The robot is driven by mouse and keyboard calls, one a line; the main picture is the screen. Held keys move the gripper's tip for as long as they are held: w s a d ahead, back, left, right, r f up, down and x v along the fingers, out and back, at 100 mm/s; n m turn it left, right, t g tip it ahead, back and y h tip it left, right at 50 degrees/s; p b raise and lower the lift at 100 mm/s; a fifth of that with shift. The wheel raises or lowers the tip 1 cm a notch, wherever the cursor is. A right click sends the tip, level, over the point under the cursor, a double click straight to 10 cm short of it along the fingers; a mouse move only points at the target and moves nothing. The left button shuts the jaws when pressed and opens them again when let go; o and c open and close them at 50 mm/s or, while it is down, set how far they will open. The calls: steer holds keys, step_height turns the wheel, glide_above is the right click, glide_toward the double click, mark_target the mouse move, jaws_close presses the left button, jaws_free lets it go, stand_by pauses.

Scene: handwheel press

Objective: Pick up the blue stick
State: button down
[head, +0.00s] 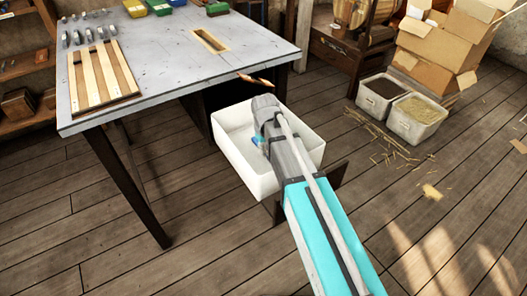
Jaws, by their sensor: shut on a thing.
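My arm (315,215) reaches from the lower right up to the white bin (230,172) in the head view. Its grey end section (268,108) is over the bin, beside the table edge. My gripper's fingers cannot be made out; the arm hides that spot. A small blue patch (257,141) shows inside the bin, right against the left side of the arm. It may be part of the blue stick, but most of it is hidden and I cannot tell whether it is held.
A grey table (160,60) stands at the left with a slatted wooden board (103,77) on it. A thin brown object (258,81) shows at its right edge. Two filled bins (416,118) and cardboard boxes (440,50) are at the right. The front floor is clear.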

steer(key=shift+r, duration=0.15)
step_height(320, 180, up, 10)
steer(key=p, duration=1)
stand_by(0.8)
